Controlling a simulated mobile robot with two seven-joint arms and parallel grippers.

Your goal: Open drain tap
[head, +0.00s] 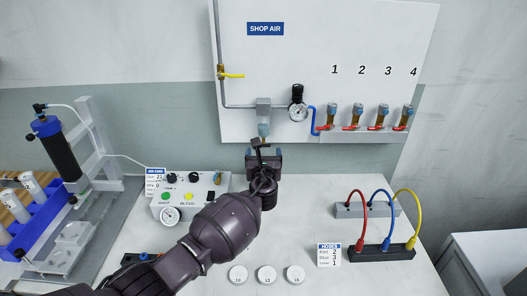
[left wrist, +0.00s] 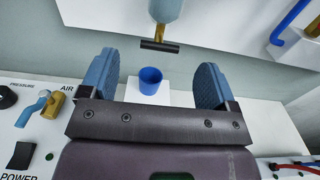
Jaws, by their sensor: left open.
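The drain tap (left wrist: 160,46) is a dark crossbar on a short brass stem under the pale blue filter bowl (left wrist: 168,10), at the top middle of the left wrist view. In the head view the filter (head: 263,108) hangs on the white wall board, and my left gripper (head: 263,152) is just below it, partly hiding the tap. In the left wrist view my left gripper (left wrist: 156,80) is open and empty. Its blue-padded fingers are apart, with the tap beyond and above the gap, not between the pads. My right gripper is not in view.
A small blue cup (left wrist: 150,82) stands below the tap. A control box (head: 188,200) is left of my arm. The regulator gauge (head: 298,112) and several red-handled valves (head: 353,127) are to the right. Coloured hoses (head: 385,228) stand at the bench's right.

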